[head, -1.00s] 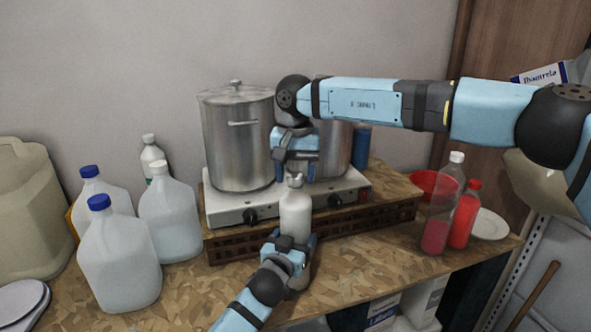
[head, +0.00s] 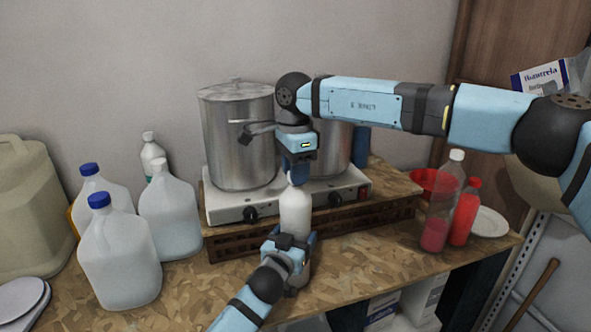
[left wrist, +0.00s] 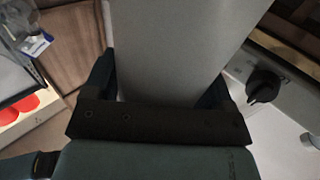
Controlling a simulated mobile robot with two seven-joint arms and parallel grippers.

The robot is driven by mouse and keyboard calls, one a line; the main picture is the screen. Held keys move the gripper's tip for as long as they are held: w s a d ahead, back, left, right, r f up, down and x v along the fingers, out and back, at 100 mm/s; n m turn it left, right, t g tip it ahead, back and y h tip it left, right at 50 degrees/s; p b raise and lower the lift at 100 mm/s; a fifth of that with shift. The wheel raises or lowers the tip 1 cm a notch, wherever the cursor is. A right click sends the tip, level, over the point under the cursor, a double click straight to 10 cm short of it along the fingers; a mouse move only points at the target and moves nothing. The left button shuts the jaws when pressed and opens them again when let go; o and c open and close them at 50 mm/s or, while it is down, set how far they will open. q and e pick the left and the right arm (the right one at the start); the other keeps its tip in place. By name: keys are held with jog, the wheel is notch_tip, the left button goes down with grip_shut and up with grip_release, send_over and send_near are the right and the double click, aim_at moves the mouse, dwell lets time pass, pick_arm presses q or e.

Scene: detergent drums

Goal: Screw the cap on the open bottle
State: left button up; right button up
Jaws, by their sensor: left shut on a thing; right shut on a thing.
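The white bottle (head: 295,210) stands upright at the table's front, before the hot plate. My left gripper (head: 291,250) is shut around its lower body. The left wrist view shows the bottle (left wrist: 175,45) as a pale grey surface between the fingers of my left gripper (left wrist: 160,92). My right gripper (head: 298,174) points down at the bottle's top, in line with it, and is shut at the neck. The cap is hidden by its fingers, so I cannot see how the cap sits on the neck.
A hot plate (head: 230,207) with two steel pots (head: 240,145) stands behind the bottle on a wooden riser (head: 380,203). Jugs with blue caps (head: 120,260) stand at left. A clear bottle with red liquid (head: 436,232) and a red bottle (head: 465,215) stand at right.

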jog(key=m, duration=0.6)
jog(key=shift+m, duration=0.4)
jog(key=m, duration=0.8)
jog(key=shift+m, duration=0.3)
jog(key=m, duration=1.2)
jog(key=shift+f+m, duration=0.1)
jog(key=shift+m, duration=0.3)
jog(key=o, duration=1)
